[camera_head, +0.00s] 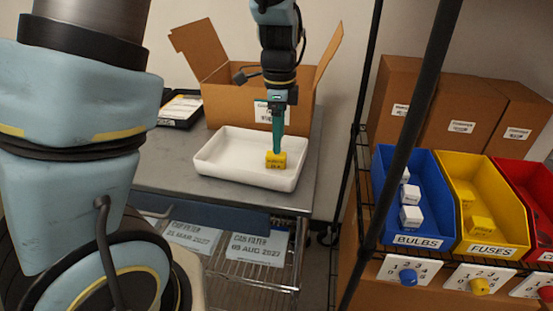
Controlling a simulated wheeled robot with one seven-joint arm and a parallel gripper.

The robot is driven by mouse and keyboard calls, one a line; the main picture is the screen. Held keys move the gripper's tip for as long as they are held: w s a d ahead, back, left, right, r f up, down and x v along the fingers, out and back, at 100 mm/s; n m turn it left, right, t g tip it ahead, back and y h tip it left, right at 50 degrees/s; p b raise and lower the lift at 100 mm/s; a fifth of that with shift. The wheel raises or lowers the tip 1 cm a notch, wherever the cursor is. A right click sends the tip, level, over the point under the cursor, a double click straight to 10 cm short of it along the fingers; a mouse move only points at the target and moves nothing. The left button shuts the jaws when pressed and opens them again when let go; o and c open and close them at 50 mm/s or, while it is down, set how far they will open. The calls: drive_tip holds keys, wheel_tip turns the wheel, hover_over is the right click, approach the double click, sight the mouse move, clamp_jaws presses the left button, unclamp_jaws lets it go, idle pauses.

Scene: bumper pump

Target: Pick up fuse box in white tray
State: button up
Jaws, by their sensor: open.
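A small yellow fuse box (276,161) with dark print sits in the white tray (215,165), toward its right side. The tray rests on a grey metal table. My gripper (278,150) points straight down with its fingertips at the top of the fuse box. It is open; the narrow fingers overlap from this side, so I cannot tell whether they touch the box.
An open cardboard box (230,105) stands just behind the tray. At right, a shelf holds a blue BULBS bin (418,240), a yellow FUSES bin (490,248) with yellow boxes, and a red bin (540,205). A dark shelf post (405,150) stands between.

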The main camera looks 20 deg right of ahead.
sight(276, 160)
drive_tip(key=f, duration=0.1)
drive_tip(key=f+p, duration=0.1)
drive_tip(key=f, duration=0.1)
drive_tip(key=a+f, duration=0.1)
drive_tip(key=shift+s+f, duration=0.25)
drive_tip(key=shift+f, duration=0.55)
clamp_jaws()
